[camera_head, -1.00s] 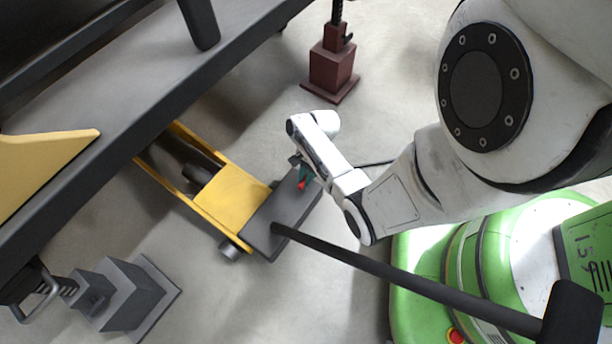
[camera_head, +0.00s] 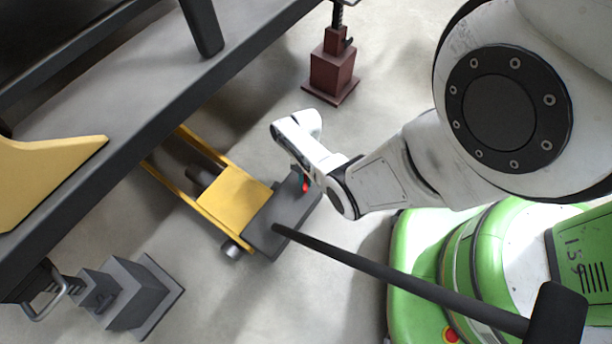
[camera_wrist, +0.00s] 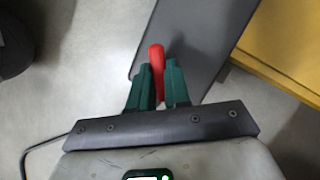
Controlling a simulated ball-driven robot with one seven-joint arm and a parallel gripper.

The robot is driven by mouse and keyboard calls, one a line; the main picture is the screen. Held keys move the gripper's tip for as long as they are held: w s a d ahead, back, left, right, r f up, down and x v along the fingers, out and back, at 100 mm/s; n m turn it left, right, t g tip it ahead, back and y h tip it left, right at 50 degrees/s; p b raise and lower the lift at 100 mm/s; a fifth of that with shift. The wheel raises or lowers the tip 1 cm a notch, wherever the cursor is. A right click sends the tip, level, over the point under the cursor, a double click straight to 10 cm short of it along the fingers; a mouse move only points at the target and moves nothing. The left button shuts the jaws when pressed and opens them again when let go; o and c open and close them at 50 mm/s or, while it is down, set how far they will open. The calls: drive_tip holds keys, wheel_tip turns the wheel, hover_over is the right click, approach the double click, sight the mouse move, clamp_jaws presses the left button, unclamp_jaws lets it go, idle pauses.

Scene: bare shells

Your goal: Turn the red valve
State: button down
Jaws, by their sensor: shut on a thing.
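The red valve (camera_wrist: 157,62) shows in the wrist view as a red handle between the two green fingers of my gripper (camera_wrist: 160,82). The fingers are shut on it, and its rounded top stands out beyond them. In the head view only a small red piece of the valve (camera_head: 306,187) shows at the edge of the dark grey plate on the yellow jack, beside my gripper (camera_head: 303,178). My wrist and forearm hide most of the gripper there. The valve's base is hidden.
The yellow floor jack (camera_head: 232,199) with its dark plate (camera_head: 268,228) carries a long black handle (camera_head: 400,277) that crosses to the right. A dark red stand (camera_head: 332,72) and a grey stand (camera_head: 132,290) are on the floor. A large dark frame (camera_head: 150,115) overhangs the left.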

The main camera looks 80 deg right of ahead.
drive_tip(key=n+g, duration=0.1)
drive_tip(key=n, duration=0.1)
drive_tip(key=n+g+h, duration=0.1)
drive_tip(key=n, duration=0.2)
drive_tip(key=shift+w+a+f+n+p, duration=0.1)
drive_tip(key=shift+w+n+p, duration=0.05)
drive_tip(key=shift+n+p, duration=0.2)
drive_tip(key=n, duration=0.2)
drive_tip(key=n+g+h+p, duration=0.1)
drive_tip(key=n, duration=0.2)
drive_tip(key=shift+a+h, duration=0.1)
drive_tip(key=shift+h, duration=0.2)
drive_tip(key=shift+n, duration=0.25)
drive_tip(key=c, duration=1.1)
unclamp_jaws()
drive_tip(key=shift+w, duration=0.1)
drive_tip(key=p+v, duration=0.5)
drive_tip(key=v, duration=0.5)
drive_tip(key=shift+w+r, duration=0.3)
